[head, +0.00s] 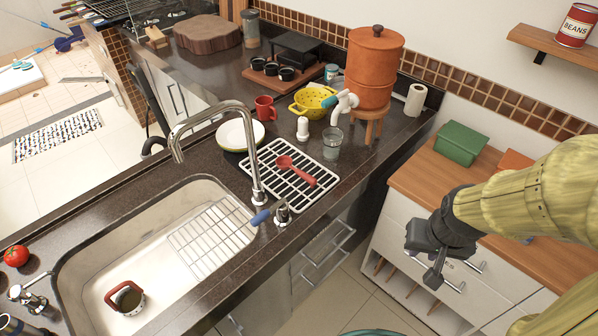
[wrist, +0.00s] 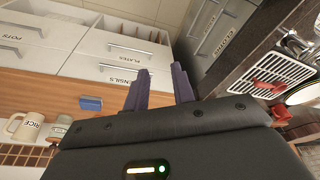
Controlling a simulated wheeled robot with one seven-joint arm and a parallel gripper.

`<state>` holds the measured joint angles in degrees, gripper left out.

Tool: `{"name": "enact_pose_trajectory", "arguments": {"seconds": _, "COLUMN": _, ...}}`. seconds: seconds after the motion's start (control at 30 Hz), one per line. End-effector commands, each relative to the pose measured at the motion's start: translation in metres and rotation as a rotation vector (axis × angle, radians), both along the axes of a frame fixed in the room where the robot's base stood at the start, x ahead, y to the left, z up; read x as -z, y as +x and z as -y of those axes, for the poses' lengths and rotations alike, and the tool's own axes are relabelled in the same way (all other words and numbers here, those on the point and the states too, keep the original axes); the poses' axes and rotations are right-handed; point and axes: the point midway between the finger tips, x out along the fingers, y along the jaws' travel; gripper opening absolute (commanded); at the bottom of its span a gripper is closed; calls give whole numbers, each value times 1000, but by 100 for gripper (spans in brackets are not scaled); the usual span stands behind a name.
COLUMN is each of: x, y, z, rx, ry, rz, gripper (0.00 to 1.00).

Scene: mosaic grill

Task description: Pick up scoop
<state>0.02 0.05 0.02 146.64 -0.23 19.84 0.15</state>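The red scoop (head: 296,170) lies on the white dish rack (head: 283,190) on the dark counter, right of the sink. In the wrist view the scoop (wrist: 270,87) shows at the right edge, on the rack (wrist: 280,68). My gripper (head: 425,266) hangs right of the rack and well apart from the scoop, in front of the white drawer cabinet. In the wrist view its two fingers (wrist: 160,72) are spread with nothing between them.
The faucet (head: 250,150) rises beside the rack's left side. A glass (head: 332,143), a white shaker (head: 302,129) and a plate (head: 241,134) stand behind the rack. The clay water filter (head: 374,65) stands farther back. Open floor lies between counter and drawer cabinet (head: 405,240).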

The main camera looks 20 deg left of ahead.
Motion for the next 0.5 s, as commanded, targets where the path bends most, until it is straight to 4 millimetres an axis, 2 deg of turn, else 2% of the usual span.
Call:
{"name": "enact_pose_trajectory", "arguments": {"seconds": 0.07, "x": 3, "y": 8, "z": 2, "rx": -4, "ry": -8, "rz": 18, "gripper": 25}}
{"name": "enact_pose_trajectory", "arguments": {"seconds": 0.17, "x": 11, "y": 30, "z": 5, "rx": -23, "ry": -31, "rz": 77, "gripper": 25}}
{"name": "enact_pose_trajectory", "arguments": {"seconds": 0.27, "x": 21, "y": 70, "z": 7, "rx": -63, "ry": -49, "rz": 181, "gripper": 25}}
{"name": "enact_pose_trajectory", "arguments": {"seconds": 0.33, "x": 29, "y": 103, "z": 3, "rx": -107, "ry": -43, "rz": 274, "gripper": 25}}
{"name": "enact_pose_trajectory", "arguments": {"seconds": 0.4, "x": 37, "y": 136, "z": -7, "rx": -161, "ry": -10, "rz": 369, "gripper": 25}}
{"name": "enact_pose_trajectory", "arguments": {"seconds": 0.5, "x": 48, "y": 175, "z": -29, "rx": -246, "ry": 76, "rz": 487, "gripper": 25}}
